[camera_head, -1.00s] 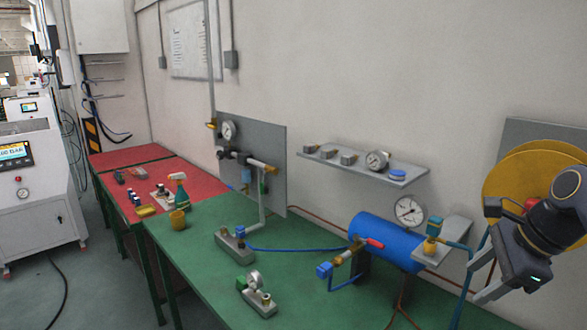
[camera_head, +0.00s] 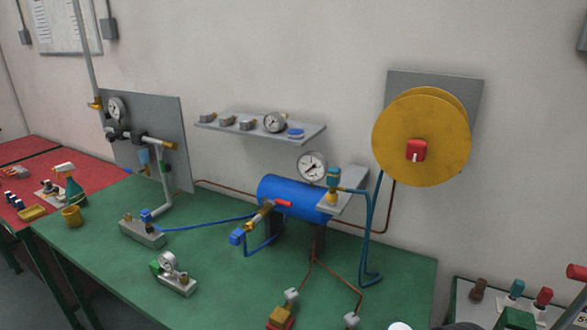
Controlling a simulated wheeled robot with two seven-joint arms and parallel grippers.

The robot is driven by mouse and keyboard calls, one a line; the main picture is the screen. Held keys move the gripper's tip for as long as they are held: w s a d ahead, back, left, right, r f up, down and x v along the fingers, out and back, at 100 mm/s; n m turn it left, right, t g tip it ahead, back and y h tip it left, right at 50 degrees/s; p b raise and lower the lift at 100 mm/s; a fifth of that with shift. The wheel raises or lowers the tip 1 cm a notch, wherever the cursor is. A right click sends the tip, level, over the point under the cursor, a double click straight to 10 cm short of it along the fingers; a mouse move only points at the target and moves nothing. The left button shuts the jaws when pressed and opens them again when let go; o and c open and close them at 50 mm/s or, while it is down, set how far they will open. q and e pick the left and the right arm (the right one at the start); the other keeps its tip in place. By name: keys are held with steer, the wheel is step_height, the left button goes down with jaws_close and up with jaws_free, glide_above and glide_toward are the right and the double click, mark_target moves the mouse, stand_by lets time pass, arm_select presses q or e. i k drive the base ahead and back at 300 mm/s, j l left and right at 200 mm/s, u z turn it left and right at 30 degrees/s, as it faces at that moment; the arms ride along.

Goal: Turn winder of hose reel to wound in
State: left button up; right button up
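The hose reel (camera_head: 405,115) is a large yellow disc on a grey plate on the wall, at the upper right. Its winder (camera_head: 417,150) is a red block with a small pale mark at the disc's centre. A blue hose (camera_head: 370,225) hangs below the reel's left side, down to the green table. The reel's face is unobstructed. Neither of my grippers shows in the head view.
A green table (camera_head: 215,270) stands below, with a blue tank (camera_head: 290,198), a gauge fixture (camera_head: 173,273) and pipes. A shelf with gauges (camera_head: 260,127) is left of the reel. A panel with coloured knobs (camera_head: 515,292) is at the lower right.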

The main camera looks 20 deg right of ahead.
mark_target(416, 149)
steer(key=z, duration=1.6)
